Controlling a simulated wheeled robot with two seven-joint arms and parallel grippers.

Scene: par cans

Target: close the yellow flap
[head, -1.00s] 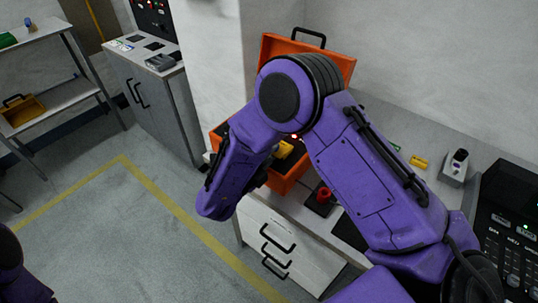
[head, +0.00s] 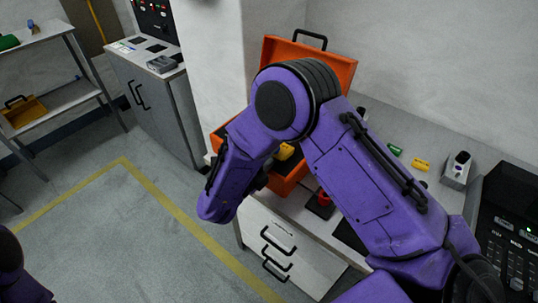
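A small yellow piece (head: 285,151) shows inside the open orange case (head: 318,62), partly behind my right arm. I cannot tell if it is the yellow flap or how far it stands open. My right gripper (head: 262,172) is a dark shape at the case's front left, mostly hidden behind my purple arm. Its fingers cannot be made out, nor whether they touch anything. Only a purple part of my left arm shows at the lower left; its gripper is out of view.
The case stands on a grey counter (head: 440,196) with its lid up. A red button (head: 323,197), a green piece (head: 394,150), a yellow block (head: 420,165) and a grey device (head: 457,168) are on the counter. A black console (head: 510,225) is at right.

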